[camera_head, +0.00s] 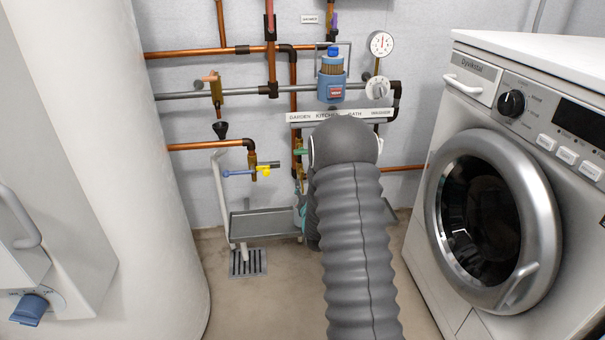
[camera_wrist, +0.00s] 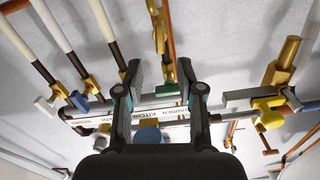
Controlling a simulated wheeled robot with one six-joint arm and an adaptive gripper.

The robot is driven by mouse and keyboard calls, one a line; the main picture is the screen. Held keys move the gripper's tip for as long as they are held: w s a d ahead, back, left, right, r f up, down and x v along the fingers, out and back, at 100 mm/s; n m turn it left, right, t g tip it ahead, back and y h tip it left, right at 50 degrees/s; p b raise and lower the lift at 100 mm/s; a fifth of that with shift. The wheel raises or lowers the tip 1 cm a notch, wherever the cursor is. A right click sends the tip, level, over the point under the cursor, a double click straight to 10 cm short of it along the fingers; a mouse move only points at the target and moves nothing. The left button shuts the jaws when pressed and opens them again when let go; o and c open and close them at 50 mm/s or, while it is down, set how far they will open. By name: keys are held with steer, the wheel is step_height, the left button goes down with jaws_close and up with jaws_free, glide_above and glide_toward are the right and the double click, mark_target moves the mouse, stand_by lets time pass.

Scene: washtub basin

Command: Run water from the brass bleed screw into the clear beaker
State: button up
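My gripper (camera_wrist: 160,75) is open in the wrist view, its two dark fingers apart with nothing held between them. Beyond it are pipes, brass valves and the label strip (camera_wrist: 158,118). In the head view my grey arm covers most of the gripper, low in front of the wall pipes. I cannot tell which brass fitting is the bleed screw. One brass valve (camera_head: 252,162) has blue and yellow handles. A larger brass valve with a yellow handle (camera_wrist: 268,104) is right of the fingers in the wrist view. I cannot make out the clear beaker in either view.
A grey tray (camera_head: 262,222) stands low by the wall, behind a floor drain (camera_head: 248,263). A washing machine (camera_head: 490,200) stands right and a white cylinder (camera_head: 150,200) left. A blue-capped filter (camera_head: 331,78) and gauge (camera_head: 381,44) are above. Floor between is clear.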

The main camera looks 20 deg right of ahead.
mark_target(302, 174)
steer(key=x, duration=0.8)
jaws_close()
